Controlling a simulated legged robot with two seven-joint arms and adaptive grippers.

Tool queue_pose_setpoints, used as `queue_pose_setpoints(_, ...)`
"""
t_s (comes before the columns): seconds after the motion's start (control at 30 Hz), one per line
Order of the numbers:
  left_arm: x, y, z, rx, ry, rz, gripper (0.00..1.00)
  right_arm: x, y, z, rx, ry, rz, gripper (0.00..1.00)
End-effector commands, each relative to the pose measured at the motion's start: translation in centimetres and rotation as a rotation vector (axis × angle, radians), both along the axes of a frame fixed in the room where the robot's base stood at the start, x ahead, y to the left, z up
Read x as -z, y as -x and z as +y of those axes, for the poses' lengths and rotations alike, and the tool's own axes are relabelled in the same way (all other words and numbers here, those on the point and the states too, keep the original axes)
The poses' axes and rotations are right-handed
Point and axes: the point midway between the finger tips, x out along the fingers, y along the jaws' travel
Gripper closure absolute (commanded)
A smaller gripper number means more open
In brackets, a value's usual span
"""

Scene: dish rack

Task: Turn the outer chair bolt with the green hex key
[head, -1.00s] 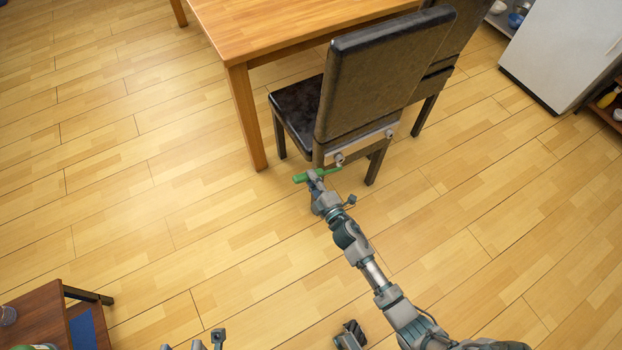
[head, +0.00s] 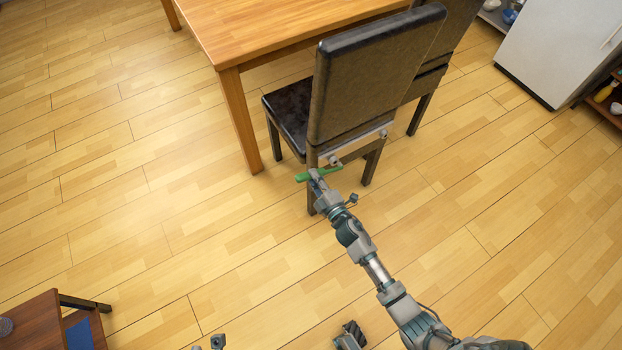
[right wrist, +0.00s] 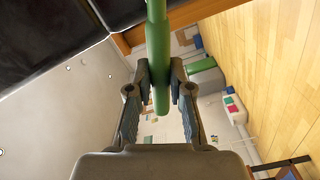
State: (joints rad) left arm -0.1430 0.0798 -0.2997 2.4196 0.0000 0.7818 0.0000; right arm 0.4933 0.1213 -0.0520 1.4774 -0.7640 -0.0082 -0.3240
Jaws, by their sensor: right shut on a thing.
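The green hex key (head: 303,177) is held crosswise in my right gripper (head: 315,174), which is shut on it. In the right wrist view the green rod (right wrist: 157,45) runs between the two fingers (right wrist: 160,88). The dark chair (head: 365,85) stands with its back towards me. A grey bolt (head: 334,160) sits low on its backrest at the left, and another (head: 383,133) at the right. The key's right end lies close by the left bolt; I cannot tell if they touch. A small grey part at the bottom edge may be my left gripper (head: 218,341).
A wooden table (head: 235,45) stands behind the chair, with a second dark chair (head: 445,50) beside it. A white cabinet (head: 560,45) is at the upper right. A low brown table (head: 35,320) is at the lower left. The floor between is clear.

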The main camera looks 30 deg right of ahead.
Motion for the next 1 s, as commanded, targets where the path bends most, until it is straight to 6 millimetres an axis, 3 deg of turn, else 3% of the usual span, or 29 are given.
queue_pose_setpoints(0.6,-0.7,0.1,0.0,0.001,0.0,-0.009,0.6,-0.6,0.6,1.4,-0.003,0.014,-0.005,1.0)
queue_pose_setpoints(1.0,-0.6,0.1,0.0,0.001,0.0,-0.008,0.6,-0.4,0.6,1.1,-0.001,0.01,-0.003,1.0)
